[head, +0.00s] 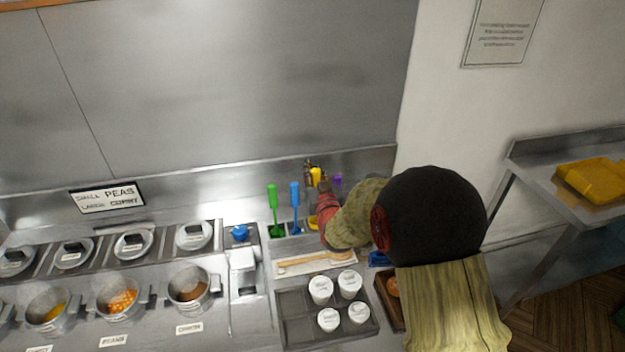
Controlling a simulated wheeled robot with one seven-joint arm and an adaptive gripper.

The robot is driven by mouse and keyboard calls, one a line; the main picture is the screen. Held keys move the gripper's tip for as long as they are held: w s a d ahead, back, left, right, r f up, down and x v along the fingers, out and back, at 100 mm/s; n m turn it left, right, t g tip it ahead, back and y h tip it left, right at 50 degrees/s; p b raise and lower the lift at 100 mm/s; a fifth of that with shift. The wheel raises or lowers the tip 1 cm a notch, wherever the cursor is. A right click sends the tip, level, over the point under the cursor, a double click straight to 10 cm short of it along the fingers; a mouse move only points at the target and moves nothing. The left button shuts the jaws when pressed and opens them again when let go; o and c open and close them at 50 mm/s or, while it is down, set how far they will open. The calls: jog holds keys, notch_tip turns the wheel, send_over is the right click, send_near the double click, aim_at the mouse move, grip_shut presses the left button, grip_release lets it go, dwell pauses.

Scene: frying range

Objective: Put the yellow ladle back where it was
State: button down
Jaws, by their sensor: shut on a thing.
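The yellow ladle (316,174) is at the back of the counter, its handle top showing upright between my gripper's fingers. My gripper (314,168) is shut on this handle. A small yellow patch (312,222) shows below, by my arm; I cannot tell if it is the ladle's lower end or its holder. A green ladle (272,203) and a blue ladle (295,200) stand upright in a row to the left. A purple handle (338,181) shows to the right. My arm hides much of the ladle and the row's right part.
A wooden spoon (305,261) lies on a pale board in front of the row. Several white cups (348,283) stand on a dark tray nearer. Lidded pots and food pots (119,298) fill the left. The steel back wall (230,90) rises behind.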

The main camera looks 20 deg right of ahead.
jog(key=shift+w+d+f+b, duration=0.1)
jog(key=shift+w+f+b, duration=0.1)
jog(key=shift+f, duration=0.7)
jog(key=shift+w+f+b, duration=0.1)
jog(key=shift+f+b, duration=0.05)
jog(key=shift+f, duration=0.75)
jog(key=shift+f, duration=0.2)
jog(key=c, duration=1.7)
grip_release()
jog(key=shift+o, duration=0.2)
jog(key=shift+r, duration=0.1)
